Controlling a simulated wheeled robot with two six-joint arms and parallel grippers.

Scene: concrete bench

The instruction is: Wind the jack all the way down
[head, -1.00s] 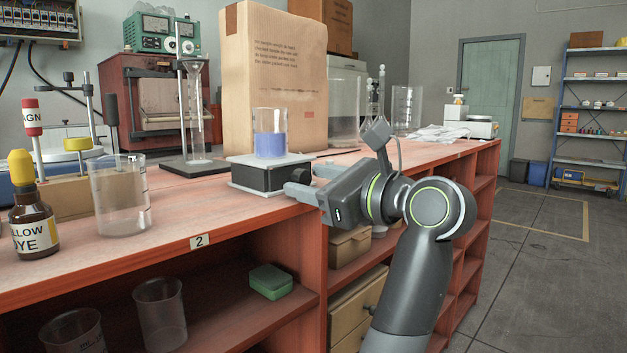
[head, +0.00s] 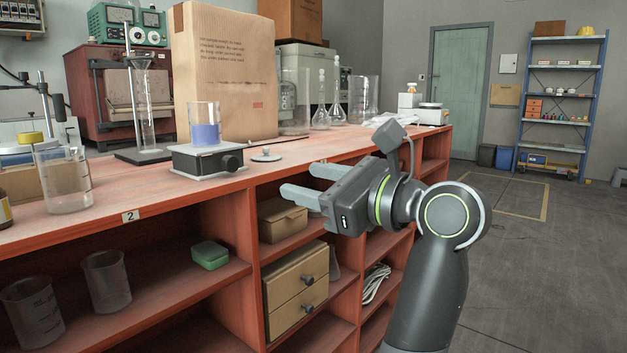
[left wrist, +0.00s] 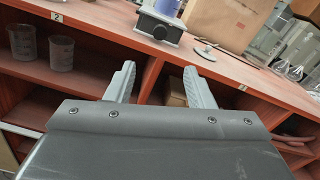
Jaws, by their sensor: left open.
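The jack (head: 207,163) is a low black block between two pale plates, on the bench's front part. A dark round knob (head: 231,162) sits on its right front. A beaker of blue liquid (head: 205,132) stands upright on its top plate. The jack also shows at the top of the left wrist view (left wrist: 158,27), its knob facing me. My left gripper (head: 298,180) is open and empty, in front of the bench edge, right of the jack and apart from it. Its two fingers point toward the bench in the left wrist view (left wrist: 160,70). My right gripper is not in view.
A small grey disc-shaped item (head: 265,155) lies right of the jack. A large cardboard box (head: 225,75) stands behind it. A glass beaker (head: 65,185) is at the left. Open shelves below hold a green box (head: 209,255) and drawers (head: 296,290). Bench space right of the disc is clear.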

